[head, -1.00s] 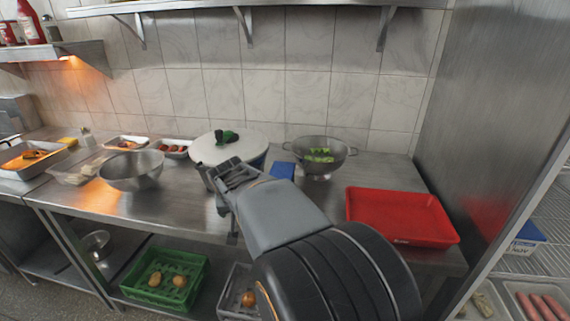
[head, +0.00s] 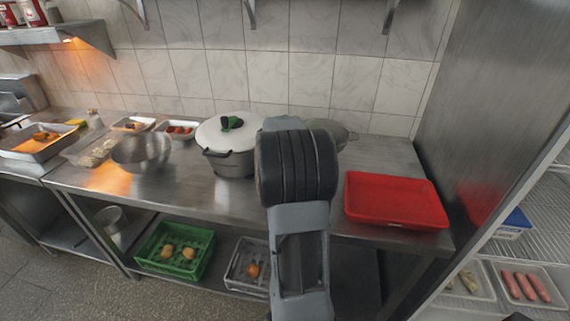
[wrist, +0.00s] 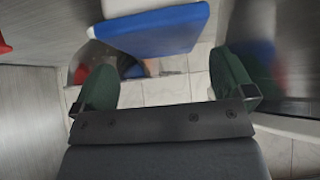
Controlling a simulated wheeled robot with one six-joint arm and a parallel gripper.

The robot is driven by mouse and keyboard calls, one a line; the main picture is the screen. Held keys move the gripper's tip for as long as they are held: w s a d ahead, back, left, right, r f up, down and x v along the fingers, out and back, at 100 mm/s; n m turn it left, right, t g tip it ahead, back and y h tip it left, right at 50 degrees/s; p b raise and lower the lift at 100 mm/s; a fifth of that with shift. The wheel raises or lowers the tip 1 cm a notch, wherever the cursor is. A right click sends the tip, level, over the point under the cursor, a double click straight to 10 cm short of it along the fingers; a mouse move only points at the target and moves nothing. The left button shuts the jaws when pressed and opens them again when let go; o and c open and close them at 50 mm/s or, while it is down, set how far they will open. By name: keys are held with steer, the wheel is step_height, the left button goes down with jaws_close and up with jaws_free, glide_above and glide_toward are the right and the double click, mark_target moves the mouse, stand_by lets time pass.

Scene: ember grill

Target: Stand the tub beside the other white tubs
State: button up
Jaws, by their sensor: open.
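In the wrist view my gripper (wrist: 163,65) is open, its two dark green fingers apart with nothing clearly held between them. A white and blue object (wrist: 155,30) lies beyond the fingertips; I cannot tell whether it is the tub. In the head view my arm covers the middle of the counter and hides my gripper. Pale and red containers (head: 9,16) stand on the upper left shelf, cut by the frame edge. I cannot make out which things are the white tubs.
A steel counter (head: 195,197) holds a lidded pot (head: 235,163), a steel bowl (head: 142,154), food trays and a red tray (head: 395,203). A colander (head: 343,134) is partly hidden. A green crate (head: 175,250) sits below. A tall steel side panel (head: 475,110) bounds the right.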

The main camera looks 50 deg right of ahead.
steer(key=shift+x, duration=2.65)
steer(key=shift+c, duration=0.3)
steer(key=c, duration=0.9)
steer(key=shift+r, duration=0.1)
steer(key=shift+c, duration=0.7)
